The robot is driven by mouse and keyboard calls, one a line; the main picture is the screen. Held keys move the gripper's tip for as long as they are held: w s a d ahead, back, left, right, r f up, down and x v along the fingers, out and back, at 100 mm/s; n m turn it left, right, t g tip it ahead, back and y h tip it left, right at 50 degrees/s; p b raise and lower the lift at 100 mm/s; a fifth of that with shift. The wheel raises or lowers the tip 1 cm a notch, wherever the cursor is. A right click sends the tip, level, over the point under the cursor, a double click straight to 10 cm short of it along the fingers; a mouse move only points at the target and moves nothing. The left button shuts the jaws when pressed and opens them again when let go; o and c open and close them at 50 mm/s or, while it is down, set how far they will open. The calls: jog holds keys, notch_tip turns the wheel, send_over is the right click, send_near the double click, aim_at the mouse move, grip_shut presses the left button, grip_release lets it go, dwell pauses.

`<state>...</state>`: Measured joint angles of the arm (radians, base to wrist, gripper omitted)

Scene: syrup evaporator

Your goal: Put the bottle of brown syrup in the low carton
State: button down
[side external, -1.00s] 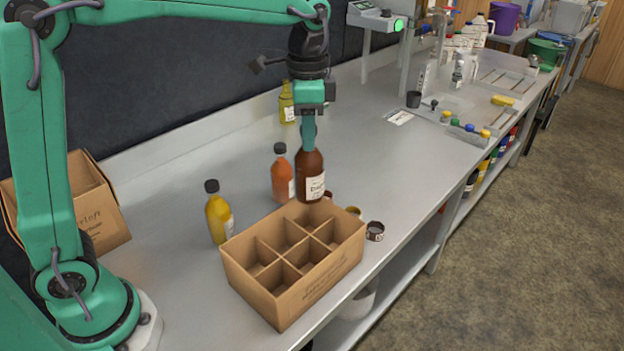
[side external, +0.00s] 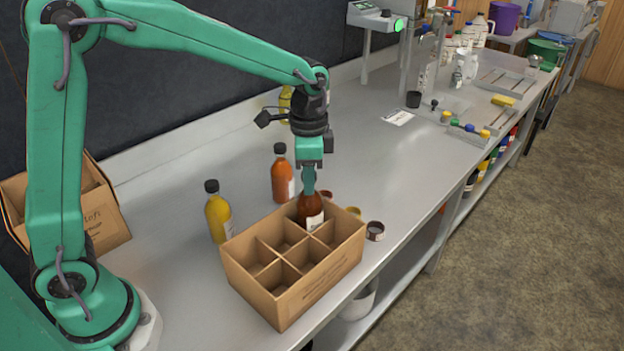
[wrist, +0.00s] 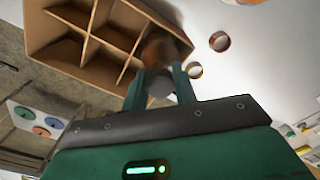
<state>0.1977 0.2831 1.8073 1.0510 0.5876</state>
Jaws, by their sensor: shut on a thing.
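The bottle of brown syrup (side external: 310,211) is upright with its lower part down inside a back compartment of the low carton (side external: 309,294), at the end away from my base. My gripper (side external: 308,188) is shut on the top of the bottle from above. In the wrist view my gripper (wrist: 161,92) closes around the dark cap, and the brown bottle (wrist: 160,50) extends into a corner compartment of the carton (wrist: 48,35). The other compartments that show are empty. The bottle's base is hidden by the carton walls.
A yellow bottle (side external: 218,214) and an orange bottle (side external: 282,176) stand behind the carton. Another yellow bottle (side external: 285,101) is farther back. Small round rings or lids, one dark (side external: 375,231), lie right of the carton. A taller carton (side external: 108,222) stands at left.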

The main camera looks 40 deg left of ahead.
jog(key=shift+f, duration=1.6)
jog(key=c, duration=1.1)
grip_release()
notch_tip(320, 180, up, 12)
jog(key=shift+r, duration=0.15)
jog(key=shift+s, duration=0.1)
